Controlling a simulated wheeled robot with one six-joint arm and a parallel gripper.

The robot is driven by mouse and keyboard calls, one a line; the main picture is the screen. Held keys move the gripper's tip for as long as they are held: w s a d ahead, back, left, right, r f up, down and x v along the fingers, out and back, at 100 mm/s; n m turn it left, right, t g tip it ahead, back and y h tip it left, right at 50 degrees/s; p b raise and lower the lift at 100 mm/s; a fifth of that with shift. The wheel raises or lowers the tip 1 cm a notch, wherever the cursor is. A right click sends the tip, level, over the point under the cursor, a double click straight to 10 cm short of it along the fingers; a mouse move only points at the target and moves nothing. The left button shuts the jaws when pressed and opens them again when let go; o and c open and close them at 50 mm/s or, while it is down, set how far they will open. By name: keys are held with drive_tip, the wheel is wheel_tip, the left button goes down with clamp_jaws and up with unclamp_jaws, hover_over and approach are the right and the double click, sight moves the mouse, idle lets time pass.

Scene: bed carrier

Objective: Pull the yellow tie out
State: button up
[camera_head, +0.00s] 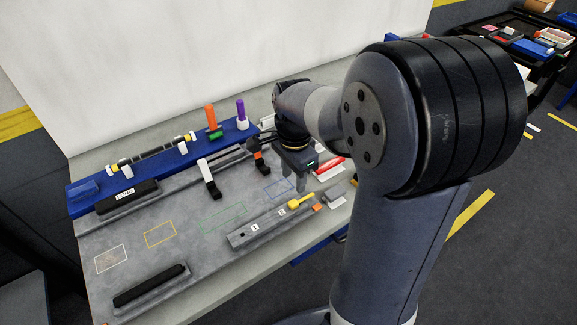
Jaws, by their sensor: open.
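The yellow tie (301,201) is a small yellow piece with a thin tail pointing up and right. It sits at the right part of a grey bar (262,226), just right of the label "2". My gripper (293,184) points down just behind and above the tie in the picture, with its fingers apart and nothing seen between them. I cannot tell its exact height above the bed. My arm hides part of the far right of the bench.
A blue rack (150,169) at the back holds an orange-handled tool (210,116) and a purple-handled one (241,113). A small orange piece (317,207) lies right of the tie.

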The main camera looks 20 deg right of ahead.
sight(293, 202)
drive_tip(key=shift+f+b, duration=3.45)
drive_tip(key=shift+f, duration=1)
drive_tip(key=shift+c, duration=0.5)
clamp_jaws()
drive_tip(key=shift+r+p, duration=0.3)
drive_tip(key=shift+r, duration=0.05)
drive_tip(key=shift+r+p, duration=1.7)
drive_tip(key=shift+r, duration=0.25)
